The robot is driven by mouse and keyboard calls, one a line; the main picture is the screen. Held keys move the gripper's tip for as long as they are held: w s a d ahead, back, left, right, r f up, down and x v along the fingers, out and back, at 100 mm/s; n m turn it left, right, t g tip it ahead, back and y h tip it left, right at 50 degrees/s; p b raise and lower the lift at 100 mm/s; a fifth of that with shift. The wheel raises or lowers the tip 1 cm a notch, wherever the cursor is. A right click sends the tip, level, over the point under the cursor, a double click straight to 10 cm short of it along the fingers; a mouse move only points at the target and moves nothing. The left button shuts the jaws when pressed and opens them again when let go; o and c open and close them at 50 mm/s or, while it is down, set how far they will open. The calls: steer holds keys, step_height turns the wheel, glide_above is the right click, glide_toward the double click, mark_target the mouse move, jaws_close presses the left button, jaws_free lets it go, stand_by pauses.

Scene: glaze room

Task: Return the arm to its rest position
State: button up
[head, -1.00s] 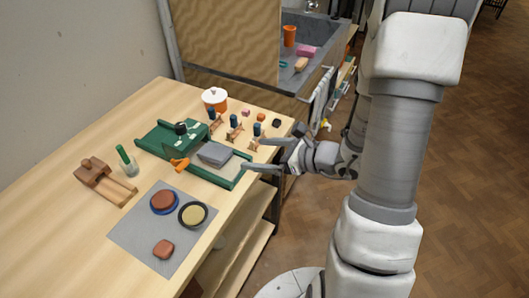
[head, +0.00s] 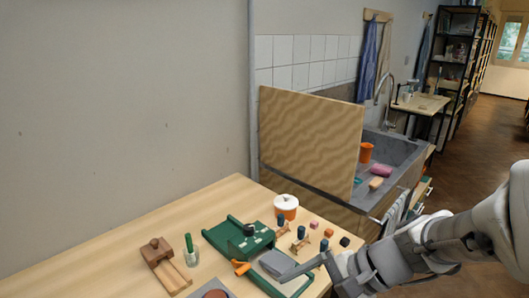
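My gripper (head: 305,269) is at the lower right of the head view, at the table's right side. Its fingers look spread apart with nothing visible between them. The near finger overlaps the green tray (head: 225,244) and its grey block (head: 272,262) in the picture; I cannot tell how high it is above them. My arm (head: 430,245) reaches in from the right edge, bent, with its wrist beside the table's right edge.
The table (head: 100,255) also bears a white-and-orange pot (head: 286,206), an orange tool (head: 241,268), a green-handled tool in a glass (head: 191,253), a wooden block (head: 158,256) and small blue-topped pieces on stands. A wooden panel (head: 310,140) and grey sink (head: 395,150) stand behind. Floor is open at far right.

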steer(key=s+d+r+n+t+h, duration=0.3)
steer(key=d+r+n+h, duration=0.4)
steer(key=n, duration=0.4)
steer(key=shift+s+d+r+t+h, duration=0.15)
steer(key=shift+s+r+t+h, duration=0.15)
steer(key=shift+s+r+h, duration=0.55)
steer(key=shift+r, duration=0.1)
stand_by(0.4)
